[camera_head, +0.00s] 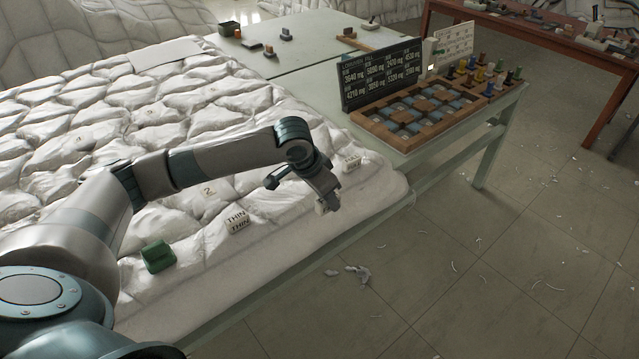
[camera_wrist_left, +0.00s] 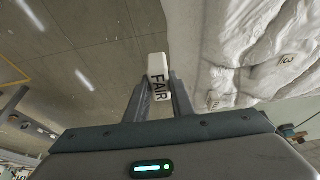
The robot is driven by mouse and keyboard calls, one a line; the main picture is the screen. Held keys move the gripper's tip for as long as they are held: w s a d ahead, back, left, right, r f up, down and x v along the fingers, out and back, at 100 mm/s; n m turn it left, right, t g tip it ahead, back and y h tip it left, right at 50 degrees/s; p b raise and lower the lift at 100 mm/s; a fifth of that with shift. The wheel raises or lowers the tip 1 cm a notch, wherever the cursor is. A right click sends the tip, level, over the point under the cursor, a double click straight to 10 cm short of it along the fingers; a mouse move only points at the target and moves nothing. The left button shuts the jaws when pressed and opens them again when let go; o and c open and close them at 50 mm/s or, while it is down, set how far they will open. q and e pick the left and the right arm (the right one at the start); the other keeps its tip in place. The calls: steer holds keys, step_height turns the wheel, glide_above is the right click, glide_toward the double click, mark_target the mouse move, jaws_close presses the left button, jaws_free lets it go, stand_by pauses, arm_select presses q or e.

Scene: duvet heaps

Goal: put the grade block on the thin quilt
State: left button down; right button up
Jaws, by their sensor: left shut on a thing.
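The grade block (camera_wrist_left: 159,76) is white and marked FAIR. My left gripper (camera_wrist_left: 160,95) is shut on it in the left wrist view, with the block standing out between the two fingers. In the head view my left gripper (camera_head: 325,198) is over the right front part of a white puffy quilt (camera_head: 285,245), near its edge. A white block marked THIN (camera_head: 237,219) lies on this quilt. The quilt also shows in the left wrist view (camera_wrist_left: 240,50). Whether the grade block touches the quilt, I cannot tell. My right gripper is not in view.
A green block (camera_head: 158,256) and small white numbered tags (camera_head: 208,190) lie on the quilt. A dark board with mg figures (camera_head: 383,72) and a wooden compartment tray (camera_head: 412,140) stand on the table behind. Open floor lies to the right.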

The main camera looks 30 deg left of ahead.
arm_select(q)
steer(key=s+d+f+n+y+b, duration=0.1)
steer(key=s+d+f+n, duration=0.2)
steer(key=s+d, duration=0.5)
steer(key=shift+s+d+f+n+t+y+b, duration=0.35)
steer(key=shift+s+n, duration=0.45)
steer(key=shift+s, duration=0.4)
steer(key=shift+a+r, duration=0.1)
steer(key=shift+a, duration=0.15)
